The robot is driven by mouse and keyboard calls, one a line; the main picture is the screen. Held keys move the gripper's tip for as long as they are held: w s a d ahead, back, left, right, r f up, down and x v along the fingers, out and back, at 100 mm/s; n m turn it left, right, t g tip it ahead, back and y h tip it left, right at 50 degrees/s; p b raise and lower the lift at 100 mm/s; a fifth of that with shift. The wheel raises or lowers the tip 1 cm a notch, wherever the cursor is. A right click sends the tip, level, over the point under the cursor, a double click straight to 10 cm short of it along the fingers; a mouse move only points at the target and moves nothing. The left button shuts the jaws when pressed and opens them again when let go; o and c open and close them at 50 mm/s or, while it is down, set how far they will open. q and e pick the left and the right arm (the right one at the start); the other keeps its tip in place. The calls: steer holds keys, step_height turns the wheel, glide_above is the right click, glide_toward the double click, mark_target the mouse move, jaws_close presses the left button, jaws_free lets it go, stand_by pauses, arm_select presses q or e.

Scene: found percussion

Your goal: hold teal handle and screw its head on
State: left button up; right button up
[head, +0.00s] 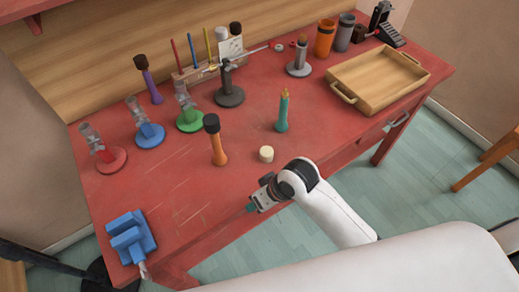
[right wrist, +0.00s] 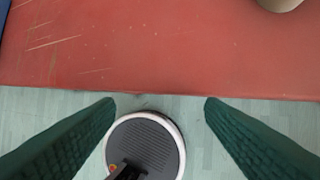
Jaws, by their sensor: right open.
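The teal handle (head: 282,112) stands upright on the red table, with a narrow yellowish tip on top and no head on it. A short cream cylinder (head: 266,154), which looks like a loose head, sits on the table in front of it and slightly left. My right gripper (head: 251,207) is at the table's front edge, nearer than the cream piece and apart from it. Its green fingers are spread and empty in the right wrist view (right wrist: 160,102). A pale round piece, probably the same head (right wrist: 281,3), is cut off at that view's top right. My left gripper is not in view.
An orange handle with a dark head (head: 217,142) stands left of the cream piece. A blue vise-like block (head: 131,237) is at the front left. Several coloured stands line the left and back. A wooden tray (head: 378,82) is at right. Table (head: 180,190) is bare front centre.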

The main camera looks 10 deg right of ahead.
steer(key=shift+n+g, duration=0.3)
steer(key=shift+n, duration=0.1)
steer(key=w, duration=0.1)
steer(key=w+a+r, duration=0.1)
steer(key=w, duration=0.1)
steer(key=shift+w+a+r, duration=0.2)
steer(key=shift+a, duration=0.1)
steer(key=shift+n+g+h, duration=0.3)
steer(key=shift+g+h, duration=0.1)
steer(key=shift+g, duration=0.1)
steer(key=w, duration=0.1)
steer(key=w+r, duration=0.1)
steer(key=w, duration=0.1)
steer(key=w+r, duration=0.1)
steer(key=shift+w+r, duration=0.25)
steer(key=w+d+r+m+g+h, duration=0.1)
steer(key=w+d+r+h, duration=0.1)
steer(key=w+d+r, duration=0.4)
steer(key=shift+w+d+r+m+h, duration=0.4)
steer(key=shift+w+r, duration=0.1)
steer(key=shift+w, duration=0.25)
steer(key=p, duration=0.1)
glide_above(267, 151)
steer(key=shift+w+f, duration=0.15)
steer(key=shift+f, duration=3.25)
steer(key=shift+f, duration=0.1)
steer(key=shift+f+p, duration=0.35)
step_height(267, 151, down, 4)
steer(key=shift+f+p, duration=0.2)
steer(key=shift+p, duration=0.2)
